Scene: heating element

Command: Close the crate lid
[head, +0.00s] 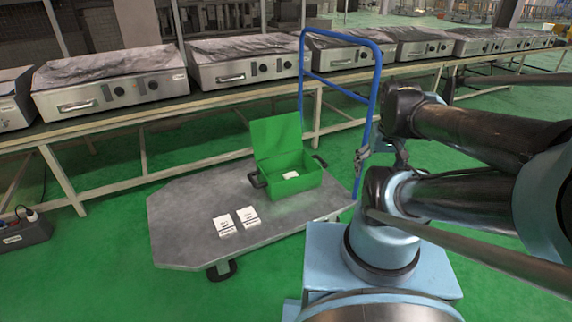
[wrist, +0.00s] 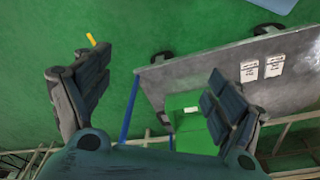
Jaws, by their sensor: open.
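The green crate (head: 296,184) stands on the grey platform of a cart near its blue handle. Its lid (head: 276,136) is open and stands raised at the back. A small white item (head: 290,175) lies inside. In the wrist view the crate (wrist: 181,101) is partly hidden behind the right finger. My gripper (wrist: 156,92) is open and empty, its two fingers spread wide. It is apart from the crate and the lid. In the head view I cannot clearly make out the fingers.
The cart platform (head: 185,215) holds two white cards, one on the left (head: 224,226) and one on the right (head: 248,217). The blue handle (head: 378,90) rises beside the crate. Behind stands a long bench with several steel appliances (head: 245,62). Green floor is clear in front.

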